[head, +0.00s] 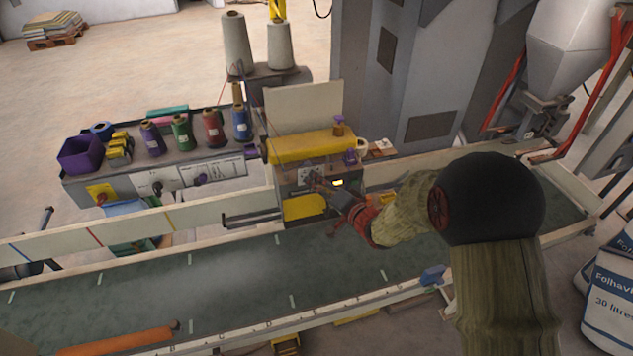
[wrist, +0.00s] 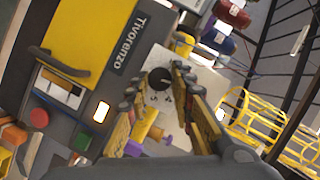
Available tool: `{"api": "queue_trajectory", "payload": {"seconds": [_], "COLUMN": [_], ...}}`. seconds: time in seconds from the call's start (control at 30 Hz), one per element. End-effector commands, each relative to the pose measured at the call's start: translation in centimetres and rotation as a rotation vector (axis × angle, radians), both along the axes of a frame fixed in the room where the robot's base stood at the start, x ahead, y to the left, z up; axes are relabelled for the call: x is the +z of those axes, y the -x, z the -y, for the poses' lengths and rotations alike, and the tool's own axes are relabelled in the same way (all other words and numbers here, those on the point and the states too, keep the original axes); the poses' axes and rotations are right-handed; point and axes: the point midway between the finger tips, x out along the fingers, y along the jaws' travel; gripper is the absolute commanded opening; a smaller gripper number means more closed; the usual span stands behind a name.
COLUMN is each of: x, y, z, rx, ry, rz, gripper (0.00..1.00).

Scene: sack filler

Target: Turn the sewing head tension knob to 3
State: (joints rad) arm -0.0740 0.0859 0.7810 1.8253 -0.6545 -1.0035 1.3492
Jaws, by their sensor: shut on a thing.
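The sewing head (head: 310,148) has a yellow cover and a grey front panel, and stands beside the conveyor. Its tension knob (wrist: 160,79) is round and black, on a white dial plate that shows in the head view (head: 306,173). My gripper (wrist: 155,84) has a fingertip on each side of the knob and is shut on it. In the head view my gripper (head: 324,184) reaches the panel from the right and hides most of the knob. The dial's marks are too small to read, so I cannot tell its setting.
Red (wrist: 38,118) and green (wrist: 81,138) buttons show in the wrist view. The green conveyor (head: 230,266) runs below, its belt clear. A bench (head: 125,193) with several thread spools stands left.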

Motion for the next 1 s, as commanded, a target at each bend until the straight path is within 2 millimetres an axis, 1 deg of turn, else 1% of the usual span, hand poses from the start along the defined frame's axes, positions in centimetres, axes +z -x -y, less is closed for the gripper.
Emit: {"api": "queue_trajectory", "payload": {"seconds": [0.2, 0.4, 0.9, 0.93, 1.0], "x": [-0.16, -0.19, -0.15, -0.15, -0.15], "y": [-0.05, -0.06, -0.08, -0.08, -0.08], "z": [0.15, 0.15, 0.16, 0.16, 0.14], "rx": [-0.003, -0.003, -0.003, -0.003, -0.002], "ry": [-0.106, -0.158, -0.174, -0.174, -0.173], "rz": [-0.031, -0.047, -0.050, -0.050, -0.050], "gripper": [0.00, 0.00, 0.00, 0.25, 0.28]}}
